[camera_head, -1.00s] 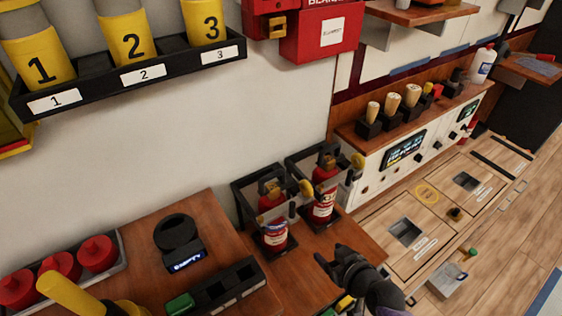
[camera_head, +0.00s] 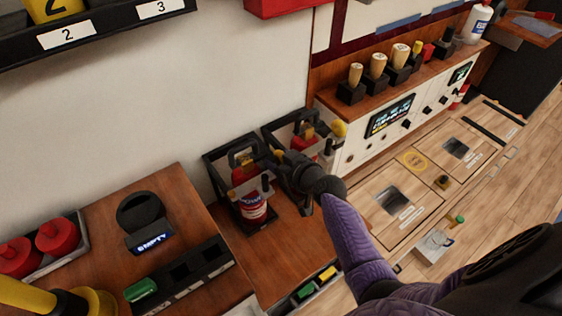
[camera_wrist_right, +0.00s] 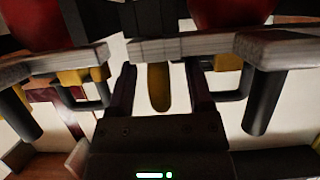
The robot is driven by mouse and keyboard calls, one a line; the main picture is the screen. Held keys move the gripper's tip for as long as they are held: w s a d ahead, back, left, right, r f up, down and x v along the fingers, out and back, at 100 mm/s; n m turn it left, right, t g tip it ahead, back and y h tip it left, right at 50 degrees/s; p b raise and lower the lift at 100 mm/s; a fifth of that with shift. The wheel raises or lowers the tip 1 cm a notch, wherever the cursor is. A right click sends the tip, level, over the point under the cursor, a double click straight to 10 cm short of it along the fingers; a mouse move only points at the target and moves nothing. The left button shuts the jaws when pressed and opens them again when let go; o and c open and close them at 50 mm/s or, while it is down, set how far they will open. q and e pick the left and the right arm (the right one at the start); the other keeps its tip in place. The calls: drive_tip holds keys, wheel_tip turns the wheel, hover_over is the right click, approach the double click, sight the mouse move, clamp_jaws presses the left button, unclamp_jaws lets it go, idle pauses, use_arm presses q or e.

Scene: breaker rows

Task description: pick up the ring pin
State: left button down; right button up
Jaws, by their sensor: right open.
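The ring pins look like yellow discs at the heads of two red fire extinguishers. One yellow ring pin (camera_head: 340,127) shows at the right extinguisher (camera_head: 304,146). At the left extinguisher (camera_head: 252,207), my right gripper covers the place of its ring. My right gripper (camera_head: 278,163) is in front of the left extinguisher's head. In the wrist view its jaws (camera_wrist_right: 160,90) are open, with a yellow piece (camera_wrist_right: 158,86), probably that ring seen edge-on, between the dark fingers. Contact cannot be told. My left gripper is not in view.
Black frames surround both extinguishers, with handles close to my right gripper. A black holder marked EMPTY (camera_head: 145,222) stands on the wooden table (camera_head: 92,226). A white console (camera_head: 362,155) with brush-like handles stands to the right.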

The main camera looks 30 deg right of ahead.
clamp_jaws()
